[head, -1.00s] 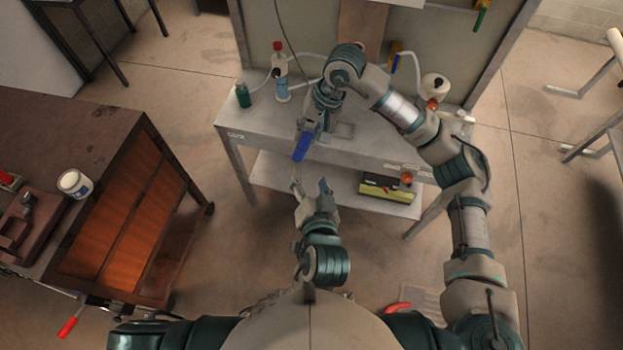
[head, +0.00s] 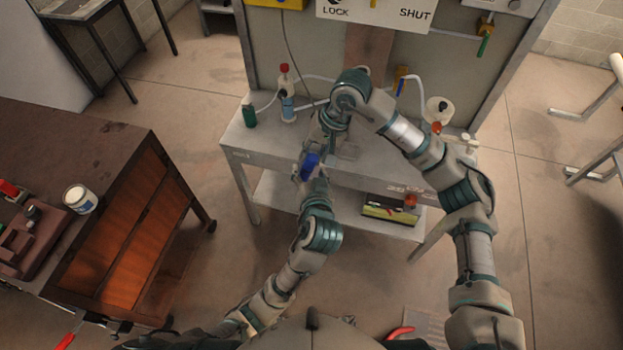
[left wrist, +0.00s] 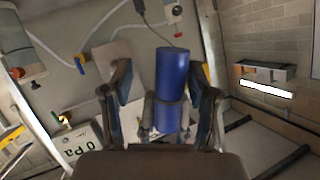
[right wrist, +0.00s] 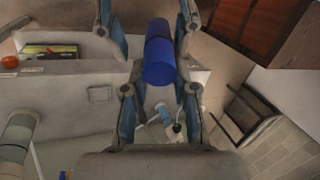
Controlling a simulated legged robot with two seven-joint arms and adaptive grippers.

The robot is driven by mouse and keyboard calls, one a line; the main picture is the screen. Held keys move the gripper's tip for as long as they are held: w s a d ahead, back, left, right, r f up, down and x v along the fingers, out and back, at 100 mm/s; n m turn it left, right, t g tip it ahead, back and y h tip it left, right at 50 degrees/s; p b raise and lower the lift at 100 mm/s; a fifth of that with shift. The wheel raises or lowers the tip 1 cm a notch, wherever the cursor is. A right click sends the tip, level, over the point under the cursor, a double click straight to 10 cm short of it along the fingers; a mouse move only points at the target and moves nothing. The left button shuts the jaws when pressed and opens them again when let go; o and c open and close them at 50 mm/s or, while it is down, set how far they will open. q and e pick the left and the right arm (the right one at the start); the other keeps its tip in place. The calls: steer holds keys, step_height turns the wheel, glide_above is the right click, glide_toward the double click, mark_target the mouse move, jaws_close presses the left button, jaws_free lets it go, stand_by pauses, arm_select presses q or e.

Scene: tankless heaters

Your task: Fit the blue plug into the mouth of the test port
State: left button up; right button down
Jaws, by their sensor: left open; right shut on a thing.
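The blue plug (head: 310,161) is a blue cylinder held off the front edge of the bench. My right gripper (head: 318,150) reaches in from the bench side and is shut on it. My left gripper (head: 312,176) comes up from below, with its open fingers on either side of the plug. In the left wrist view the plug (left wrist: 171,80) stands between the spread left fingers (left wrist: 165,90), with a gap on the left side. The plug also shows in the right wrist view (right wrist: 159,55). I cannot make out the mouth of the test port.
The grey bench (head: 245,145) carries a red-capped bottle (head: 287,100), a green bottle (head: 249,115) and a white hose (head: 320,77). A black-and-yellow box (head: 390,208) lies on its lower shelf. A brown cabinet (head: 110,160) stands at left. Floor between is clear.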

arm_select(q)
steer(key=shift+w, duration=0.1)
steer(key=shift+c, duration=1)
arm_select(e)
steer(key=shift+d, duration=0.1)
arm_select(q)
steer(key=shift+d, duration=0.15)
jaws_close()
steer(key=shift+f, duration=0.1)
arm_select(e)
steer(key=c, duration=0.8)
jaws_free()
